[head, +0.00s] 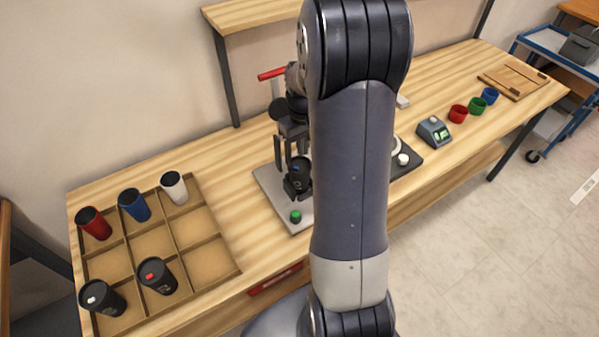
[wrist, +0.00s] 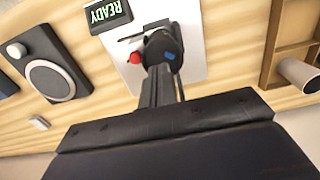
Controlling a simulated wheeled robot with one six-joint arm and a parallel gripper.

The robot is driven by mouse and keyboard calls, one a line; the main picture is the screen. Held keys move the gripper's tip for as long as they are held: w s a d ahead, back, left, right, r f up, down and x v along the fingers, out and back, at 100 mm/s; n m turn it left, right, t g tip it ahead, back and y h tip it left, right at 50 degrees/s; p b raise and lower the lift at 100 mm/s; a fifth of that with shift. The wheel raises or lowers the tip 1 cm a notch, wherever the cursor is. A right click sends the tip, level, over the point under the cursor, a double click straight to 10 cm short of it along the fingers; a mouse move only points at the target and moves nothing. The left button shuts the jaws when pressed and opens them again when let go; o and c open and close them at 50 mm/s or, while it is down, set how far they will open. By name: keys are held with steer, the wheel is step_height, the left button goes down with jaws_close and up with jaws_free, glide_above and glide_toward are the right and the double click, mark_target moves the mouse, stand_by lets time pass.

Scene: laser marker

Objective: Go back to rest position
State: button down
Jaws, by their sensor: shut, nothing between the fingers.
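My gripper (wrist: 160,75) is shut and empty in the wrist view, its fingers stretched toward a dark cup with a blue mark (wrist: 172,56). Whether they touch is unclear. That cup also shows in the head view (head: 299,168), above the grey base plate (head: 268,182) of the marking station. There my gripper and the station's dark parts overlap, so I cannot separate them cleanly. My upper arm (head: 350,170) fills the middle of the head view and hides part of the station. In the wrist view a green display (wrist: 108,12) reads READY.
At the left a wooden divided tray (head: 207,250) holds red, blue and white cups and two black cups. To the right are a dark unit with a round plate (head: 402,160), a small device (head: 433,132), coloured rings (head: 477,106) and a wooden board (head: 513,82). A shelf (head: 255,15) stands behind.

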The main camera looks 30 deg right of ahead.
mark_target(303, 171)
steer(key=shift+r, duration=0.5)
steer(key=shift+f, duration=0.2)
step_height(303, 171, down, 6)
steer(key=b, duration=0.4)
steer(key=shift+f+b, duration=0.25)
steer(key=shift+b, duration=0.15)
steer(key=shift+s, duration=0.1)
